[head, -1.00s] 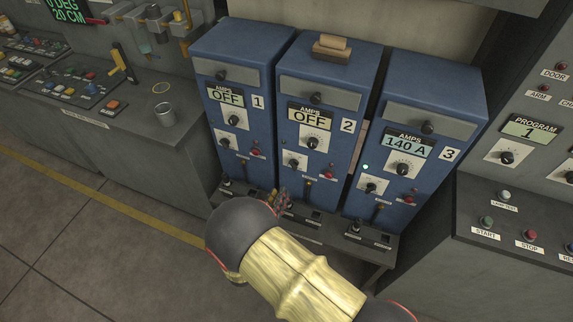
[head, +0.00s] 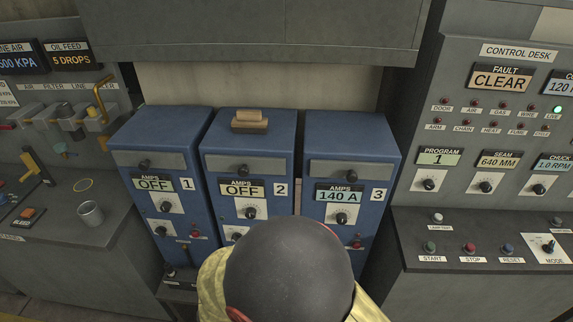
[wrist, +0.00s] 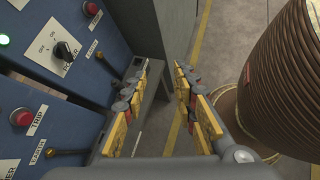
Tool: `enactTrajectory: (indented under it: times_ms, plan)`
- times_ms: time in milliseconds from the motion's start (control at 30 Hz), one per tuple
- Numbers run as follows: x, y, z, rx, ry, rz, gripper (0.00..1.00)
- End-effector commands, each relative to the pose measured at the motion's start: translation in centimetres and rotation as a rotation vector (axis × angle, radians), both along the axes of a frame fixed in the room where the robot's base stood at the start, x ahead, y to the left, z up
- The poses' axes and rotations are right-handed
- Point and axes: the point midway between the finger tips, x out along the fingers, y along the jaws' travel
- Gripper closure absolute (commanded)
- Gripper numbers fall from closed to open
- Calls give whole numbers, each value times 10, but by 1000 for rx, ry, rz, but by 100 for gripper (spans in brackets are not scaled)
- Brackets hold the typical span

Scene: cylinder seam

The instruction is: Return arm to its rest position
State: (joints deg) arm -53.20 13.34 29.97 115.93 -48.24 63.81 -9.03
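My gripper (wrist: 162,72) shows in the wrist view with its two yellow-padded fingers apart and nothing between them. It is beside the front of the blue power units, over a grey ledge (wrist: 155,95) and the floor. In the head view my arm's dark rounded joint and yellow sleeve fill the bottom middle, and they hide the gripper. Blue unit 3 (head: 350,140) reads 140 A. Blue unit 1 (head: 165,130) and blue unit 2 (head: 225,150) read OFF.
The control desk (head: 460,225) stands at right, its fault display reading CLEAR. A metal cup (head: 90,213) is on the left bench. A wooden-handled block (head: 250,121) lies on unit 2. A large brown ribbed coil (wrist: 285,75) is close right of the gripper in the wrist view.

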Motion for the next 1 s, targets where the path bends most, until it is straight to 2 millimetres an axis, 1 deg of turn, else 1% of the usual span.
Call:
enactTrajectory:
  times_ms: [33,200,300,367,500,633,767,867,900,1000]
  plan:
    - [-7,-9,14,83,-24,-112,72]
    - [-34,-25,52,347,-99,-471,72]
    - [-45,-30,75,495,-151,-662,72]
    - [-49,-32,90,582,-185,-770,72]
    - [-56,-39,126,783,-272,-993,72]
    - [-58,-50,161,957,-364,-1160,72]
    - [-61,-69,198,1113,-474,-1281,72]
    - [-63,-89,227,1207,-580,-1337,72]
    - [-64,-99,237,1235,-627,-1348,72]
    - [-64,-120,263,1292,-734,-1367,72]
